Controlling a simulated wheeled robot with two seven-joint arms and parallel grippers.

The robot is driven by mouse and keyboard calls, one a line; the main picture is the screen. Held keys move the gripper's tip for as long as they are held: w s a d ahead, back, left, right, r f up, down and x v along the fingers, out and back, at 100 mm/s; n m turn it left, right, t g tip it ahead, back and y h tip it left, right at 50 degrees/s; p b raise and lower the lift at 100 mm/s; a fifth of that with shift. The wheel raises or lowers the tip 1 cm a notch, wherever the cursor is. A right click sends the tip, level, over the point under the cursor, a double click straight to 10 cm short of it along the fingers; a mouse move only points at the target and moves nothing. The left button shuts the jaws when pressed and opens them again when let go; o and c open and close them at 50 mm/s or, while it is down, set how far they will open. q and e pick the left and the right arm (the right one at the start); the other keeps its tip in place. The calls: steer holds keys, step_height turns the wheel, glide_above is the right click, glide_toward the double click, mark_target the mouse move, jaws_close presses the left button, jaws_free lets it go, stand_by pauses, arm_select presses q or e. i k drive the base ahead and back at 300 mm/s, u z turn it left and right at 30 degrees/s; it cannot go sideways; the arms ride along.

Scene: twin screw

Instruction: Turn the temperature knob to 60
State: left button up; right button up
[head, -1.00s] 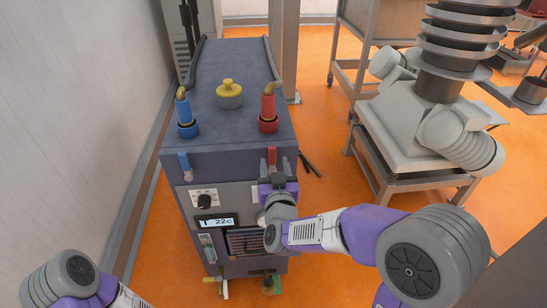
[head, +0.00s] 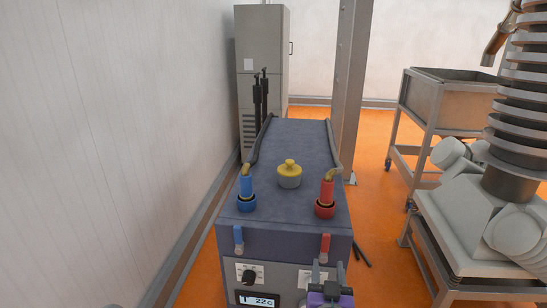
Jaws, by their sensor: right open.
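The dark blue machine (head: 285,229) stands in the middle of the head view. A black knob (head: 248,277) sits on the left of its light front panel. The display (head: 258,300) just below the knob reads 22c and is partly cut by the bottom edge. My right gripper (head: 328,275) is open at the bottom edge, in front of the right side of the panel and below the red lever. It is apart from the black knob, and it covers part of the panel. I cannot tell whether it touches anything. My left gripper is out of view.
A blue lever (head: 238,240) and a red lever (head: 325,246) are on the machine's front. Blue (head: 246,191) and red (head: 326,192) hose fittings and a yellow cap (head: 289,170) stand on top. A wall is at left, a metal cart (head: 440,100) at right.

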mark_target(248, 278)
steer(key=k, duration=0.95)
